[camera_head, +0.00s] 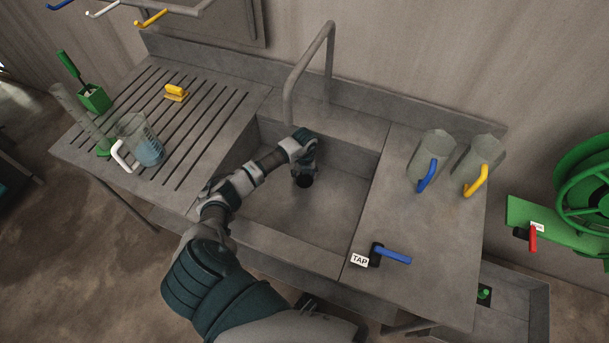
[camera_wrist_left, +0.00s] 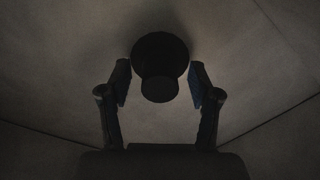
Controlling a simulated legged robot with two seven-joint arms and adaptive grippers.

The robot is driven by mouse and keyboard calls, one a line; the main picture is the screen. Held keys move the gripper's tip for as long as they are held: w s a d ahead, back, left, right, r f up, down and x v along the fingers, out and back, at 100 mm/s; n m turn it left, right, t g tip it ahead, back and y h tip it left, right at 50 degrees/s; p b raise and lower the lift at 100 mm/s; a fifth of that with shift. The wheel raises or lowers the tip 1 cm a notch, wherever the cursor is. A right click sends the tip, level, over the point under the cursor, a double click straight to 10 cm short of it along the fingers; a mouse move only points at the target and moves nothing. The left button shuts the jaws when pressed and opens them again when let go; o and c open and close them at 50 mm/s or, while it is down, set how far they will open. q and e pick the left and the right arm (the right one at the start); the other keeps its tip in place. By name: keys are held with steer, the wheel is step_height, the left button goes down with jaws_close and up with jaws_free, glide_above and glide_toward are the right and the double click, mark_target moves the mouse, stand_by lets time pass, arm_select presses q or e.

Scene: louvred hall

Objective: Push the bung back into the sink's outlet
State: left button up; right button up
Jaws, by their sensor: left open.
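The sink (camera_head: 345,165) is a grey basin set in the worktop. My left gripper (camera_head: 304,172) is down inside it, towards the back. In the left wrist view my left gripper (camera_wrist_left: 160,72) is open, with one finger on each side of the black bung (camera_wrist_left: 160,55). The bung has a wide round part and a narrower knob facing the camera. A gap shows between each finger and the knob. The outlet is hidden, and I cannot tell how deep the bung sits. My right gripper is not in view.
The tap spout (camera_head: 330,60) arches over the sink's back. A blue tap lever (camera_head: 392,254) is at front right. A beaker (camera_head: 140,140), a yellow-handled brush (camera_head: 176,93) and a green pot (camera_head: 94,98) are left.

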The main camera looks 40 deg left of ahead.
arm_select(q)
step_height(320, 180, up, 7)
steer(key=p, duration=0.6)
steer(key=shift+r, duration=0.1)
step_height(320, 180, up, 12)
steer(key=shift+f, duration=0.2)
